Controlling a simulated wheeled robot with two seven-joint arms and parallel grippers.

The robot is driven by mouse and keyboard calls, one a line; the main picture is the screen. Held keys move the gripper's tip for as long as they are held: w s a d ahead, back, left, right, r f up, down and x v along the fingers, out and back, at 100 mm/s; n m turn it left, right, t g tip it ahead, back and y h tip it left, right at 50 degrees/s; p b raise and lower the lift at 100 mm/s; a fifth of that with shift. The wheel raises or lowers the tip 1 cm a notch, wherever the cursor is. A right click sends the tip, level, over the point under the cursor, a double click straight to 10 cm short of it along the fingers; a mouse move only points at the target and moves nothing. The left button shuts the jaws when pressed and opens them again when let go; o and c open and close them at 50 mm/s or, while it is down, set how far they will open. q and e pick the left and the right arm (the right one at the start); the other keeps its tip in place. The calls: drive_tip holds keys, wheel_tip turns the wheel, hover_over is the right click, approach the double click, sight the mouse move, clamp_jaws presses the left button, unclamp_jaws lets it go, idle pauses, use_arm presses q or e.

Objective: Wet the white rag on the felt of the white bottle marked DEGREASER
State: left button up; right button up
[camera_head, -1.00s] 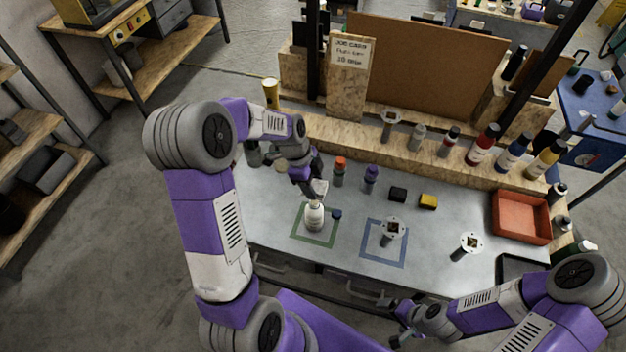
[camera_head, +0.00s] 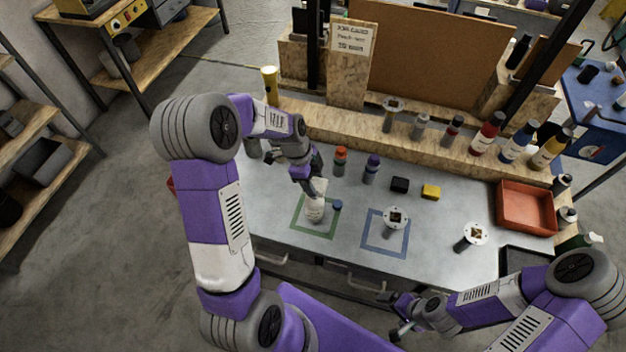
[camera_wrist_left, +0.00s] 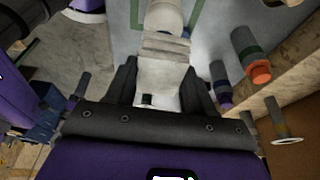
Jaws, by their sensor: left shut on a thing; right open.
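The white bottle (camera_head: 314,211) stands upright inside the green square outline (camera_head: 299,228) on the bench. I cannot read its label. My left gripper (camera_head: 311,182) is shut on the white rag (camera_head: 319,187), directly above the bottle top. The rag (camera_wrist_left: 162,72) hangs between the fingers in the left wrist view, with the bottle (camera_wrist_left: 164,16) just beyond it. The rag hides the felt and seems to meet the bottle top; contact is not certain. A small dark blue cap (camera_head: 337,205) lies right of the bottle. My right gripper (camera_head: 396,316) is open and empty at the bench's front edge.
Orange-capped (camera_head: 340,161) and purple-capped (camera_head: 371,168) bottles stand behind the green square. A black block (camera_head: 399,185) and a yellow block (camera_head: 431,191) lie to the right. A blue square outline (camera_head: 369,240) holds a round-topped holder (camera_head: 396,217). A red tray (camera_head: 526,207) sits far right.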

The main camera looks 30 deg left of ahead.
use_arm(q)
drive_tip(key=shift+f+b, duration=0.5)
idle(0.6)
drive_tip(key=shift+s+f, duration=0.1)
idle(1.5)
drive_tip(key=shift+r+p, duration=1.8)
drive_tip(key=shift+r, duration=1.8)
drive_tip(key=shift+f, duration=0.1)
